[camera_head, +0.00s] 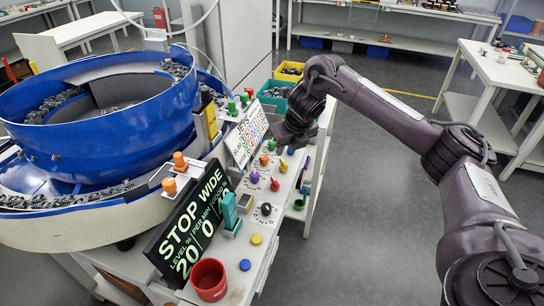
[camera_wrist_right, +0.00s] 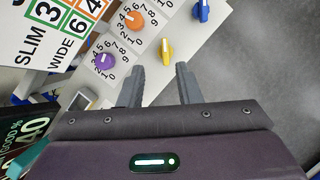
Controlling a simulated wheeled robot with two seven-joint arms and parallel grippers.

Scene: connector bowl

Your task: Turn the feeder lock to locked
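No label in view says which control is the feeder lock, so I cannot tell it apart by name. The control strip holds lever-like knobs: a yellow one (camera_head: 283,166), a blue one (camera_head: 290,150) and a red one (camera_head: 275,184). In the right wrist view the yellow knob (camera_wrist_right: 167,50) lies just beyond the fingertips and the blue knob (camera_wrist_right: 202,11) is farther up. My right gripper (camera_head: 290,138) is above the far end of the strip. Its two fingers stand apart with nothing between them in the right wrist view (camera_wrist_right: 160,77). My left gripper is out of view.
Numbered orange (camera_wrist_right: 134,20) and purple (camera_wrist_right: 104,61) dials sit beside the yellow knob. A blue bowl feeder (camera_head: 100,150), a black display (camera_head: 190,225) reading "STOP WIDE" and a red cup (camera_head: 209,280) are on the left. Open floor lies right of the strip.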

